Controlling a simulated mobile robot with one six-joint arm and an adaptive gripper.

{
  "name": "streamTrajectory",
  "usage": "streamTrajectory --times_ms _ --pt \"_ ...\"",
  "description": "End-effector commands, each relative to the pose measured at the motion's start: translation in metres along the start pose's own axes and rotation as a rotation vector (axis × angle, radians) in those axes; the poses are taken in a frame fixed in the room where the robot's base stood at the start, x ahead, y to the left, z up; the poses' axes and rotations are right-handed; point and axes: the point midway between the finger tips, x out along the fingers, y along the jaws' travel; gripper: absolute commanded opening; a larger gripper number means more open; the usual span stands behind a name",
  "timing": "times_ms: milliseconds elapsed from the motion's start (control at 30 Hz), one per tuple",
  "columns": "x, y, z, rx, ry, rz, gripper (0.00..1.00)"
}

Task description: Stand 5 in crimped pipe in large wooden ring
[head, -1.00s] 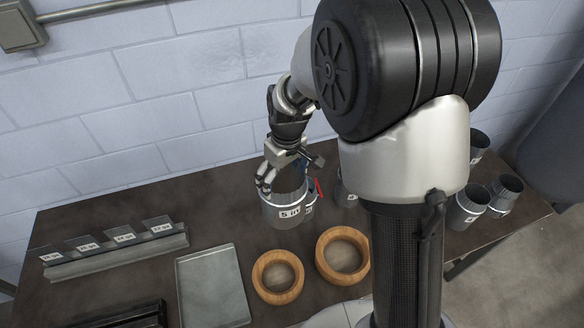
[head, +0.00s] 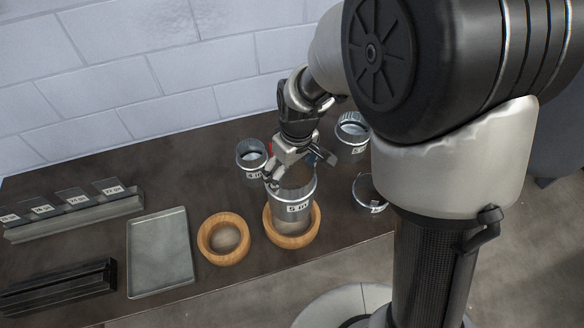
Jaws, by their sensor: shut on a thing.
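The 5 in pipe (head: 292,206) is a grey metal cylinder with a white-banded "5 in" label, upright in the head view. My gripper (head: 280,178) is shut on its upper rim from behind and above. The large wooden ring (head: 291,240) is the right-hand one of two. The pipe's lower end appears over or inside this ring and hides its middle and back. I cannot tell whether the pipe's bottom touches the table. The pipe's far side is partly hidden by my gripper.
A smaller wooden ring (head: 223,239) lies just left. A metal tray (head: 160,252) and a rack of labelled plates (head: 75,215) are farther left. Other pipes stand behind: a 4 in pipe (head: 251,161), one at back right (head: 351,133) and one at right (head: 369,194).

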Motion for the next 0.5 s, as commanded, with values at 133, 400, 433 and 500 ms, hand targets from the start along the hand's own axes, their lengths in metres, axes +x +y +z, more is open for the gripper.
streamTrajectory --times_ms 133,400,433,500 --pt "0.011 0.000 0.001 0.000 0.000 0.000 0.40" --pt "0.027 0.000 0.003 0.000 0.000 0.000 0.40" --pt "0.029 0.000 0.004 0.000 0.000 0.000 0.40" --pt "0.033 0.000 0.004 0.001 0.000 0.000 0.40"
